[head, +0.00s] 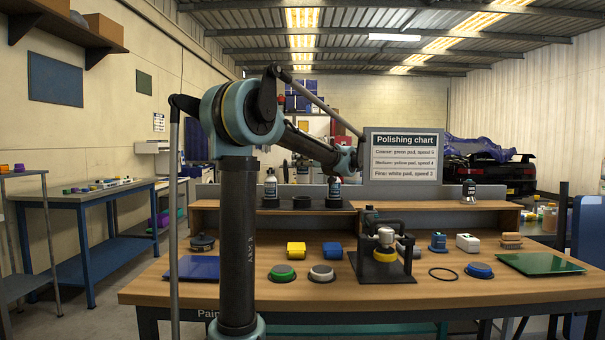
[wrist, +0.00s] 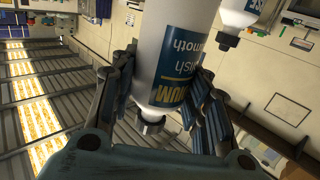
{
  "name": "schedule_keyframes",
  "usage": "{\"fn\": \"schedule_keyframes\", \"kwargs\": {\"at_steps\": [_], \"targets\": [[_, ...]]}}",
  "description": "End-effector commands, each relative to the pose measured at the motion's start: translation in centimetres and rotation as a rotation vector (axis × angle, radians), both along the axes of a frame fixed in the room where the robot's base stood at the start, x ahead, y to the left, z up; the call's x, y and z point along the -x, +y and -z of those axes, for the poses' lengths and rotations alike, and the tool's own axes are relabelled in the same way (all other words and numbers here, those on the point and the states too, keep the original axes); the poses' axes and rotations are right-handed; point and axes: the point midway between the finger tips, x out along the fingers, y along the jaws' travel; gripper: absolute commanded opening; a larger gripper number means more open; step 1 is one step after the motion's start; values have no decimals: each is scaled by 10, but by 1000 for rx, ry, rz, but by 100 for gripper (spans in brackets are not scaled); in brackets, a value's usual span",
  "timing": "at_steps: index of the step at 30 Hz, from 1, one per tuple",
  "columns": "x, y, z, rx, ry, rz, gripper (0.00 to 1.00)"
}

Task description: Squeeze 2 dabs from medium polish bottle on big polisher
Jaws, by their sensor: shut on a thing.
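The medium polish bottle (wrist: 180,60) is white with a blue and yellow label and a dark cap, close up in the wrist view. My gripper (wrist: 165,82) is shut on it, with a finger on each side of the label. In the head view my gripper (head: 334,178) reaches down over the raised shelf at the bottle (head: 334,191), which appears upright in or just over its dark holder. The polisher (head: 386,236), likely the big one, rests on a black stand on the bench, with its yellow pad (head: 383,252) low at the front.
Another bottle (head: 270,185) stands left on the shelf, and one (head: 469,190) stands right. The polishing chart (head: 403,155) stands behind.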

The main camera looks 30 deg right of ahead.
Motion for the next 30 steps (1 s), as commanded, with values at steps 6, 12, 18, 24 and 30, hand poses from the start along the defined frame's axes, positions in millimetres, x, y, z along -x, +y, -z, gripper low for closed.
{"fn": "schedule_keyframes", "kwargs": {"at_steps": [6, 12, 18, 24, 30], "targets": [[0, 0, -6, 0, 0, 0, 9], [0, 0, -6, 0, 0, 0, 31], [0, 0, -6, 0, 0, 0, 23], [0, 0, -5, 0, 0, 0, 23], [0, 0, -5, 0, -1, 0, 23]]}}
